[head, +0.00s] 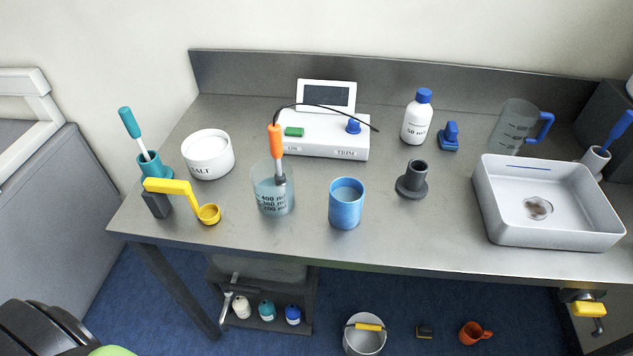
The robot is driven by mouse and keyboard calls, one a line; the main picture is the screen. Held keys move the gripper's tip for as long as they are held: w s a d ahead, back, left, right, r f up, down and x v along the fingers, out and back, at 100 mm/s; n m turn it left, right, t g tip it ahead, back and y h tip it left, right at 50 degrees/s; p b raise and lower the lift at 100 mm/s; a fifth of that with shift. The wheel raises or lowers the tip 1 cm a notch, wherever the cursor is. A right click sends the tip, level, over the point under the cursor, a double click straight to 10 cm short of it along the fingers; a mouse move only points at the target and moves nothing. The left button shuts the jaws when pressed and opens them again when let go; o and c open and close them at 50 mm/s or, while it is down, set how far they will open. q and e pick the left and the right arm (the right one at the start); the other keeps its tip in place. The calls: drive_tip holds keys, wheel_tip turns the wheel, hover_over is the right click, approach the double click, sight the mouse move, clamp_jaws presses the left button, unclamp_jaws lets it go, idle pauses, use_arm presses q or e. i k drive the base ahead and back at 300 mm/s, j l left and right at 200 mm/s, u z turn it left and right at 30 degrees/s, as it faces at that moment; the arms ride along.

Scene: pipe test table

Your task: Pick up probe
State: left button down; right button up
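The probe (276,148) has an orange handle and a dark lower end. It stands nearly upright, tilted slightly, in a clear beaker (272,196) of bluish liquid with volume marks. A black cable (300,104) arcs from its top over the white meter (325,132), which has a green button, a blue knob and a tilted screen. Neither gripper's fingers are in view. A dark rounded part, perhaps of my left arm, shows at the bottom left corner, well away from the probe.
Left of the beaker are a salt tub (208,155), a yellow scoop (208,213) on a dark block and a teal holder (153,166). A blue cup (346,204) stands close right. Farther right are a grey stand (412,181), a white bottle (418,120) and a basin (548,234).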

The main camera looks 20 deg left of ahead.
sight(275, 137)
drive_tip(key=l+u, duration=0.7)
drive_tip(key=l, duration=0.2)
